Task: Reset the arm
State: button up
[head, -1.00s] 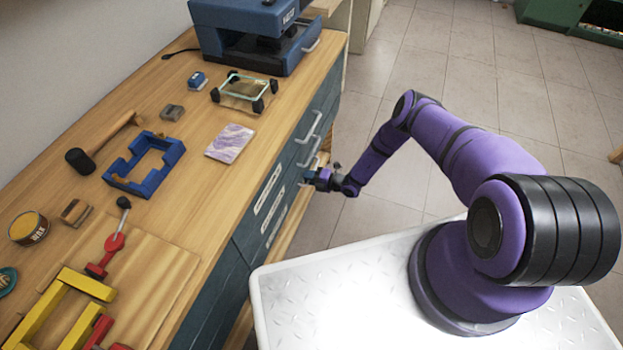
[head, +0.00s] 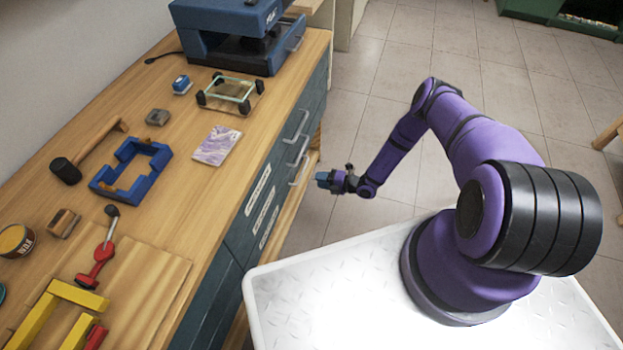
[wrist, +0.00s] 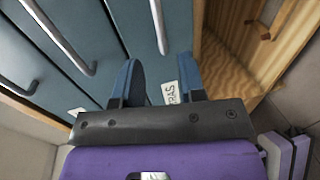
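My gripper (head: 322,180) is in front of the blue-grey drawer cabinet (head: 230,255), lower than its wooden top and apart from the drawer handles in the head view. In the wrist view my gripper (wrist: 158,62) shows two blue fingers standing apart with nothing held between them. Drawer fronts with metal handles (wrist: 157,25) lie beyond the fingers. A partly hidden white label (wrist: 170,92) shows between them. My purple arm is bent, with its elbow raised over the floor.
On the worktop (head: 200,190) lie a blue frame (head: 150,183), a mallet (head: 67,170), a patterned tile (head: 216,145), a glass-topped stand (head: 230,92) and a blue machine (head: 228,35). A wooden compartment (wrist: 240,45) is right of the fingers. Tiled floor (head: 400,60) behind is clear.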

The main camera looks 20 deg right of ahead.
jog(key=shift+s+d+r, duration=0.1)
jog(key=shift+s+d, duration=0.2)
jog(key=shift+d, duration=0.1)
